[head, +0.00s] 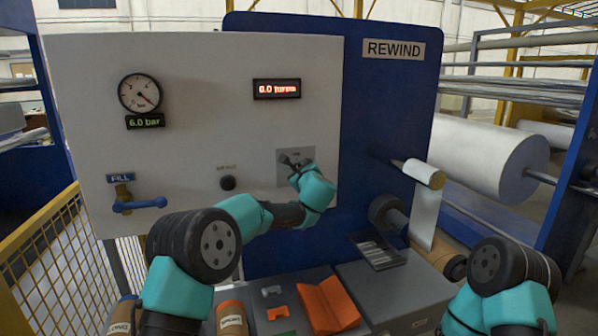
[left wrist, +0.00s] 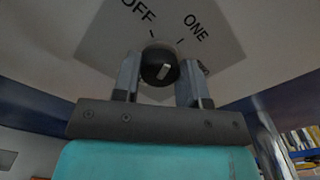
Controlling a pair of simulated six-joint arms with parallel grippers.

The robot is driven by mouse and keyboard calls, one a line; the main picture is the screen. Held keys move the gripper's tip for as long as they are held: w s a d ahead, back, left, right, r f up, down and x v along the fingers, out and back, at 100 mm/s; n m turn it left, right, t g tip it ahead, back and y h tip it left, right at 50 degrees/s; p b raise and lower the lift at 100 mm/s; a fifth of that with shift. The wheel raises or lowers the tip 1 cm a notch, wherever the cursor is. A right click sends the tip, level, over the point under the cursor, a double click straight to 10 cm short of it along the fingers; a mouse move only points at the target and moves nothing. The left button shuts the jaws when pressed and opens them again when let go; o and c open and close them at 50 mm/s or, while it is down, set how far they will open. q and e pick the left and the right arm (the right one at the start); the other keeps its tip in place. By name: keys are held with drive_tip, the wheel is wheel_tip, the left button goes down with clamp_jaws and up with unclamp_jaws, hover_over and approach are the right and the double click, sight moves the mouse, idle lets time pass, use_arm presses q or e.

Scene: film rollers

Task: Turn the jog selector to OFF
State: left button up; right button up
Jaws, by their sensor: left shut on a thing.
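The jog selector is a round black knob (left wrist: 158,66) with a short white mark, on a grey plate (left wrist: 215,50) in the left wrist view. The plate reads OFF at upper left and ONE at upper right; a third label at right is partly hidden. The white mark slants up and right, more towards ONE than OFF. My left gripper (left wrist: 160,78) has its fingers on both sides of the knob, shut on it. In the head view, my left gripper (head: 297,168) reaches the selector plate (head: 283,158) and covers most of it. My right gripper is out of view.
The white panel carries a pressure gauge (head: 140,94), a red turns display (head: 277,89), a black knob (head: 227,183) and a blue-handled FILL valve (head: 139,204). Film rollers (head: 490,160) stand at right. Below are an orange holder (head: 328,305) and grey boxes (head: 385,290).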

use_arm(q)
drive_tip(key=shift+f+n, duration=0.1)
drive_tip(key=shift+n, duration=3.8)
drive_tip(key=o, duration=0.9)
drive_tip(key=shift+s, duration=0.15)
drive_tip(key=v, duration=1.7)
